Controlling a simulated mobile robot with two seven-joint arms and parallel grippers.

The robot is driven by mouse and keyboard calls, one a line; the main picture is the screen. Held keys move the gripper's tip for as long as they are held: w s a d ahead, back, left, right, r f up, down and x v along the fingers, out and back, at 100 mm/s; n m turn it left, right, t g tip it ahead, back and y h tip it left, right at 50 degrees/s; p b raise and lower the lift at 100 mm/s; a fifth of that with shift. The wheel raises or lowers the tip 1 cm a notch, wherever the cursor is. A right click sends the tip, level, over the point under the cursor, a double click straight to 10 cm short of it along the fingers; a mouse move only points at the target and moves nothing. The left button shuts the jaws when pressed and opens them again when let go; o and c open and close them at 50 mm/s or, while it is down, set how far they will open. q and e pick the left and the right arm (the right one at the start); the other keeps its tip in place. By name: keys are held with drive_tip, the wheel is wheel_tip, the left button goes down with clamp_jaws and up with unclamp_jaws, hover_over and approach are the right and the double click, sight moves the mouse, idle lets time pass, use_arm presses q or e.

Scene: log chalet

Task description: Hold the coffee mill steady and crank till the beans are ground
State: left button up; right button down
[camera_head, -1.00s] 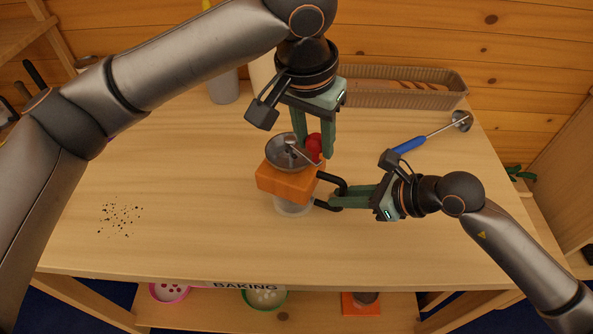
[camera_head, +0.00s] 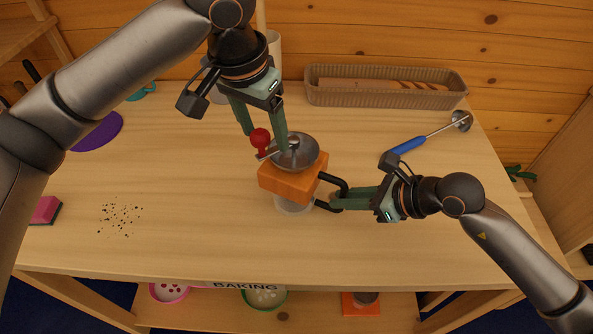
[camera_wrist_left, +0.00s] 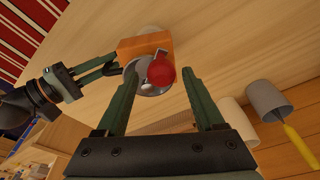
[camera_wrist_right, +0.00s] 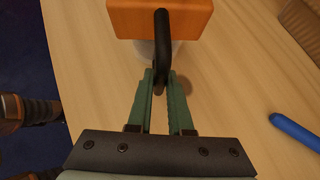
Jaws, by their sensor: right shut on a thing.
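The coffee mill has an orange body (camera_head: 290,183), a metal hopper (camera_head: 303,155) and a clear base (camera_head: 293,205), standing upright on the table (camera_head: 200,225). A red crank knob (camera_head: 260,138) sits at the hopper's left side. My left gripper (camera_head: 265,142) has its fingers apart on either side of the knob; the left wrist view shows gaps between the red knob (camera_wrist_left: 161,72) and both fingers. My right gripper (camera_head: 338,200) is shut on the mill's black side handle (camera_wrist_right: 161,45). The hopper's contents cannot be made out.
Dark specks (camera_head: 120,215) lie on the table at left, near a pink sponge (camera_head: 46,210) and a purple disc (camera_head: 97,132). A blue-handled ladle (camera_head: 408,145) and a ribbed basket (camera_head: 385,98) are at the back right. Free tabletop surrounds the mill's front.

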use_arm(q)
drive_tip(key=shift+o, duration=0.2)
use_arm(e)
drive_tip(key=shift+f, duration=0.1)
use_arm(q)
drive_tip(key=shift+s+a+r, duration=0.1)
drive_tip(key=shift+s+r, duration=0.1)
drive_tip(key=shift+r, duration=0.95)
drive_tip(key=shift+s+a+r, duration=0.1)
drive_tip(key=shift+s+r, duration=0.1)
drive_tip(key=shift+r, duration=0.95)
drive_tip(key=shift+s+a+r, duration=0.1)
drive_tip(key=shift+s+r, duration=0.1)
drive_tip(key=shift+r, duration=0.95)
use_arm(e)
drive_tip(key=shift+a, duration=0.1)
drive_tip(key=shift+r, duration=0.2)
drive_tip(key=c, duration=0.8)
unclamp_jaws()
drive_tip(key=shift+o, duration=0.2)
